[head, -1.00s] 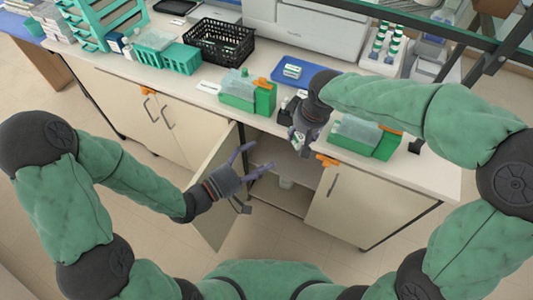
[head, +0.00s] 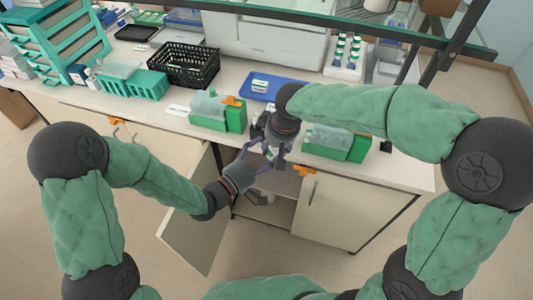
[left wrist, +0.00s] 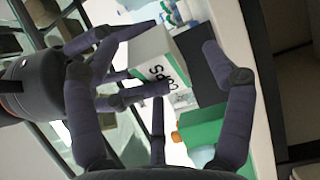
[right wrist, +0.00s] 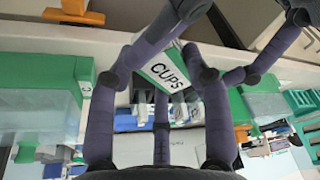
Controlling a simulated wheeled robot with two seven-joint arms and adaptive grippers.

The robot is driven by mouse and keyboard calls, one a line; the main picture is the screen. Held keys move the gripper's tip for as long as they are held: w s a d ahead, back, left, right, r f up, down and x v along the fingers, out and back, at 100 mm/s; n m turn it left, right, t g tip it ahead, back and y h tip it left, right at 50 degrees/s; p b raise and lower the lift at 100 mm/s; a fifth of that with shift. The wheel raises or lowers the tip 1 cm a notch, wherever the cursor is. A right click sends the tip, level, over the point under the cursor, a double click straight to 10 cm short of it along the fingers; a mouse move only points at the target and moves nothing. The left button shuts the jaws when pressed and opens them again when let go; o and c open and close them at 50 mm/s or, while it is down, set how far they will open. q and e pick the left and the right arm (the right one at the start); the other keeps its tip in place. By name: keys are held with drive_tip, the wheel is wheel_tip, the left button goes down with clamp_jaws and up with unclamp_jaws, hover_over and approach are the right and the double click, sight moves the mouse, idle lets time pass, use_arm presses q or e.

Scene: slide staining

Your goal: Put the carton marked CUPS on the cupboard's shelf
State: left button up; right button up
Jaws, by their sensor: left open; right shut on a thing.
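The white and green carton marked CUPS (right wrist: 166,72) is between the fingers of my right gripper (head: 270,146), above the counter's front edge. Its lettering also shows in the left wrist view (left wrist: 155,68). My right gripper is shut on it. My left gripper (head: 252,160) is open, with its fingers close around the carton from the lower left; I cannot tell whether they touch it. The cupboard stands open below, its door (head: 192,225) swung out to the left. Its shelf (head: 284,183) shows partly behind my grippers.
On the counter stand green boxes left (head: 232,117) and right (head: 345,150) of my right gripper, a blue tray (head: 288,93) and a black basket (head: 183,66). A closed cupboard door (head: 335,212) is right of the opening. The floor in front is clear.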

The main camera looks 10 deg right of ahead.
use_arm(q)
drive_tip(key=shift+f, duration=0.1)
drive_tip(key=c, duration=1.3)
use_arm(e)
drive_tip(key=shift+r, duration=0.1)
drive_tip(key=o, duration=1.1)
use_arm(q)
drive_tip(key=shift+o, duration=0.2)
use_arm(e)
drive_tip(key=shift+o, duration=0.2)
